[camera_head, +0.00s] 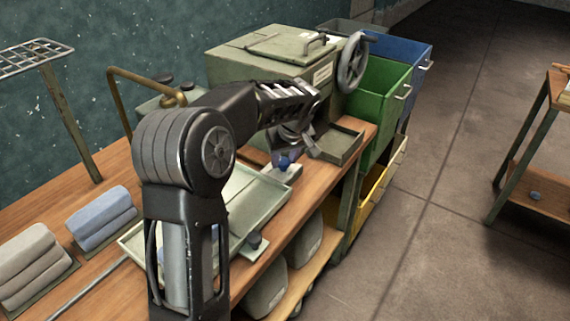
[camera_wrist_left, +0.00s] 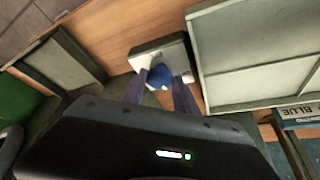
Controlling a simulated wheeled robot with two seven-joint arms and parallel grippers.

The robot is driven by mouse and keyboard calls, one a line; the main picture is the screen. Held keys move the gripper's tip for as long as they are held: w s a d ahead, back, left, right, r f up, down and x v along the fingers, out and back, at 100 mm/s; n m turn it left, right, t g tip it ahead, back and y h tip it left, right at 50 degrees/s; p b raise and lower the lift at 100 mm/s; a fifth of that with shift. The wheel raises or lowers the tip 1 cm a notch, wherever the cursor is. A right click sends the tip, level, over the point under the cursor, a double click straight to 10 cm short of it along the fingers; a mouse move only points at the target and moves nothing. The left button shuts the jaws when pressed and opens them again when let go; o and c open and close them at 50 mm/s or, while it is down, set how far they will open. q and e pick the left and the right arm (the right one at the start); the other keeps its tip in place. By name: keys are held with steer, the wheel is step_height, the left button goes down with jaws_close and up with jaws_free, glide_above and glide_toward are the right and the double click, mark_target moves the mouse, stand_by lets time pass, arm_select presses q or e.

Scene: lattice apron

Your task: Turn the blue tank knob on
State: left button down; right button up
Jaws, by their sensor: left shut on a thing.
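The blue knob (camera_head: 284,163) sits on a small pale block (camera_head: 292,176) on the wooden bench. It also shows in the left wrist view (camera_wrist_left: 158,78), between the fingertips of my left gripper (camera_wrist_left: 161,80). In the head view my left gripper (camera_head: 290,147) points down at the knob and is shut on it. The fingers hide part of the knob, and I cannot tell how far it is turned. A plate reading "BLUE" (camera_wrist_left: 297,112) shows at the right of the left wrist view. My right gripper is not in view.
A divided grey-green tray (camera_head: 262,200) lies beside the block, and a small tray (camera_head: 342,143) lies on its other side. A grey-green box (camera_head: 255,68) with a handwheel (camera_head: 353,62) stands behind. Green (camera_head: 375,95) and blue (camera_head: 412,52) bins stand right. Folded towels (camera_head: 100,215) lie left.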

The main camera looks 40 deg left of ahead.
arm_select(q)
steer(key=m, duration=0.2)
steer(key=m+t+h, duration=0.1)
steer(key=m, duration=0.2)
steer(key=shift+s+a+h+b, duration=0.15)
steer(key=shift+a+h+b, duration=0.05)
steer(key=shift+h+b, duration=0.15)
steer(key=m+h, duration=0.1)
steer(key=m, duration=0.2)
steer(key=m+t+h, duration=0.1)
steer(key=m, duration=0.2)
steer(key=shift+a, duration=0.15)
steer(key=c, duration=0.9)
jaws_free()
steer(key=shift+c, duration=0.2)
steer(key=shift+r, duration=0.1)
steer(key=v, duration=0.7)
steer(key=shift+r, duration=0.3)
steer(key=shift+s, duration=0.15)
